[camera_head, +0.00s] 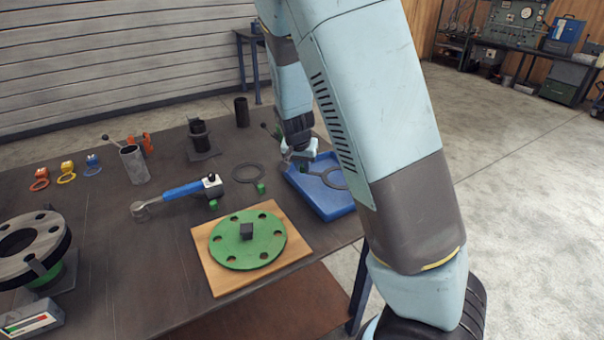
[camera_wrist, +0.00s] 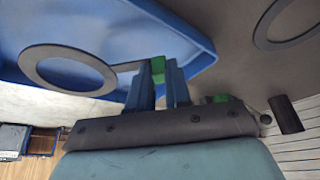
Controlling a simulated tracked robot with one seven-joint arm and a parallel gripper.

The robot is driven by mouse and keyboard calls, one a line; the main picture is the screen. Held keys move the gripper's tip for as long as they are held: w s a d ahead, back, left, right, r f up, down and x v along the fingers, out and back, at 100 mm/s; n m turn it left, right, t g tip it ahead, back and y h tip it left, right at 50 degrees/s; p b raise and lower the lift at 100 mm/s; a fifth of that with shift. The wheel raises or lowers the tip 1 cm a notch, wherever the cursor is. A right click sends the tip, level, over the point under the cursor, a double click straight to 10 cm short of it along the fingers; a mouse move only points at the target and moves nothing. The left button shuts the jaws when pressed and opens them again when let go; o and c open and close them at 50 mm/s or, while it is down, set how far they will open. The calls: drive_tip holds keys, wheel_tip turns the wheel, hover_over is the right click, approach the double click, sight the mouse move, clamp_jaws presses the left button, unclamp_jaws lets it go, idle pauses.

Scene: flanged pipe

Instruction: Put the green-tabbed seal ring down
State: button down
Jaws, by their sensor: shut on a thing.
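My gripper (camera_head: 302,163) reaches down over the blue tray (camera_head: 328,207) at the table's right edge. In the wrist view the fingers (camera_wrist: 158,82) are shut on the green tab (camera_wrist: 153,68) of a flat dark seal ring (camera_wrist: 35,72). The ring lies flat over the tray floor, inside the raised rim; whether it touches the floor is unclear. In the head view this ring (camera_head: 331,183) is partly hidden behind my arm. A second dark ring (camera_head: 239,179) with a green tab (camera_head: 261,188) lies on the table left of the tray.
A green flange (camera_head: 270,247) with a dark block on it lies on a wooden board (camera_head: 212,270) in front. A blue-handled wrench (camera_head: 180,190), a grey cup (camera_head: 134,165) and a dark stand (camera_head: 199,142) are further left. A dark cylinder (camera_head: 242,112) stands behind.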

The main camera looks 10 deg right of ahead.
sight(302, 170)
drive_tip(key=shift+w+d+f, duration=0.1)
drive_tip(key=shift+w+f, duration=0.05)
drive_tip(key=shift+f, duration=1.65)
drive_tip(key=c, duration=1.1)
unclamp_jaws()
drive_tip(key=shift+o, duration=0.2)
